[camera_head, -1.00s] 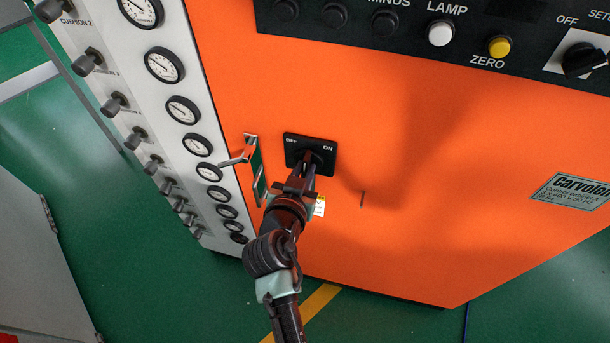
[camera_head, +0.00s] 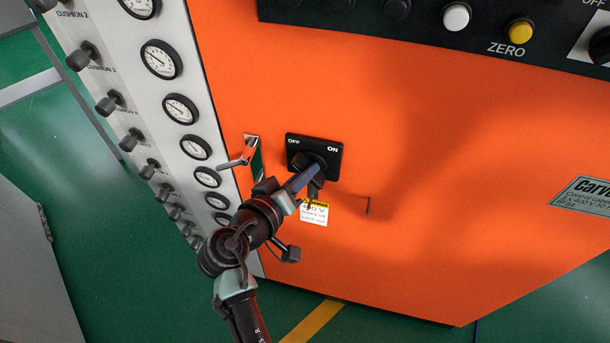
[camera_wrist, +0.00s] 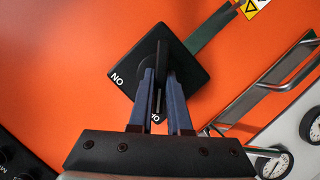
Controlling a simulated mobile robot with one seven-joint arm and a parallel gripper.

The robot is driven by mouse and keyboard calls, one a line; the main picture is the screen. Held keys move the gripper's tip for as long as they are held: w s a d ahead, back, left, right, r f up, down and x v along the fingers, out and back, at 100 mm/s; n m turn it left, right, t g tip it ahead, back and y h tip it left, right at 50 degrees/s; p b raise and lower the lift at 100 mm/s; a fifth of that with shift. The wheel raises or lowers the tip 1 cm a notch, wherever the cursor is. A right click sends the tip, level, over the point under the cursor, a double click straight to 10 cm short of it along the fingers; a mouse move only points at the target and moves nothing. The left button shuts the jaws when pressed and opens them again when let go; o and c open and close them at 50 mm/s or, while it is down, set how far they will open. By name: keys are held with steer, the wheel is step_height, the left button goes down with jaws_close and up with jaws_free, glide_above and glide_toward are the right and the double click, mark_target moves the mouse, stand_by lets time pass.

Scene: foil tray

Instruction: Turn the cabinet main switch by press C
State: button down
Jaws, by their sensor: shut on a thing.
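The cabinet main switch is a black square plate (camera_head: 331,152) with a dark knob on the orange cabinet front. In the head view OFF is at its upper left and ON at its upper right. My gripper (camera_head: 311,178) reaches it from the lower left. In the wrist view the plate (camera_wrist: 190,62) looks turned like a diamond, and my gripper (camera_wrist: 162,90) has its two blue-grey fingers shut on the thin knob between them.
A metal door handle (camera_head: 242,154) stands out just left of the switch. A white panel with several gauges (camera_head: 161,60) and knobs is farther left. A yellow-and-white warning label (camera_head: 314,213) sits below the switch. A black control panel (camera_head: 420,28) runs above.

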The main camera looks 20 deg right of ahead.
steer(key=shift+n+h, duration=0.3)
stand_by(0.4)
steer(key=c, duration=0.9)
jaws_free()
steer(key=shift+o, duration=0.2)
steer(key=b+v, duration=0.1)
steer(key=v, duration=1.2)
steer(key=shift+b, duration=0.4)
steer(key=shift+d, duration=0.1)
